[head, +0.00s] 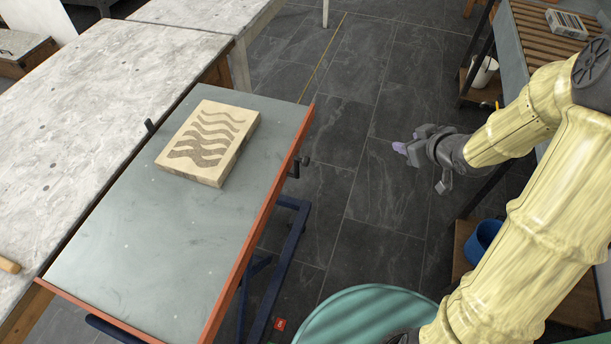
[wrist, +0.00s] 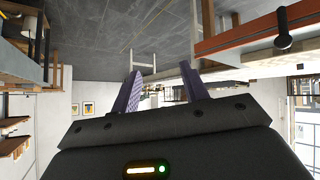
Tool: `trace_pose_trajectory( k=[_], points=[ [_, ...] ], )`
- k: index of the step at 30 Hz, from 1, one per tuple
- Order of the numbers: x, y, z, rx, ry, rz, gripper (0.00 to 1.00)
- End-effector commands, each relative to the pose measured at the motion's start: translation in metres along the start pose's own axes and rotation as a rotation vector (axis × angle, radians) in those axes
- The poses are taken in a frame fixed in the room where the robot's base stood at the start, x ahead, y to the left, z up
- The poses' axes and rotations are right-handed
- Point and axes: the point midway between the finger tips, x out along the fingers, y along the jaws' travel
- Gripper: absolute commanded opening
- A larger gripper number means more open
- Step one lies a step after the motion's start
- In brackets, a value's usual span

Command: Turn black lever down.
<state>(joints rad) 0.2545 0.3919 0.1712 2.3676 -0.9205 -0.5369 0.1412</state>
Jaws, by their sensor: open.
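The black lever (head: 295,168) sits on the orange-red side edge of the grey press bed (head: 130,240). In the wrist view the lever (wrist: 283,28) shows as a dark stem with a round knob, at the upper right against the orange-red rail. My gripper (head: 402,147) is over the dark floor, to the right of the lever and clear of it. Its purple fingers (wrist: 162,88) are apart with nothing between them in the wrist view. The wrist picture is upside down, with the floor at the top.
A long grey table (head: 90,90) stands to the left. Dark floor (head: 345,165) lies open between bed and gripper. A slatted rack (head: 545,40) and blue bucket (head: 484,238) are at the right.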

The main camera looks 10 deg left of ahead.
Motion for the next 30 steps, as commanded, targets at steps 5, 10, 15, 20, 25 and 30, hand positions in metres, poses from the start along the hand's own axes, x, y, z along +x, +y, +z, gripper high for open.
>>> trace_pose_trajectory(
  k=[5,10,15,20,25,30],
  points=[
    [0.056,-0.04,0.021,-0.103,0.269,-0.262,0.45],
    [0.065,-0.082,0.04,-0.144,0.53,-0.558,0.45],
    [0.05,-0.105,0.057,-0.149,0.702,-0.778,0.45],
    [0.041,-0.109,0.059,-0.15,0.746,-0.839,0.45],
    [0.04,-0.109,0.058,-0.15,0.744,-0.838,0.45],
    [0.042,-0.111,0.057,-0.151,0.743,-0.837,0.45]
  ],
)
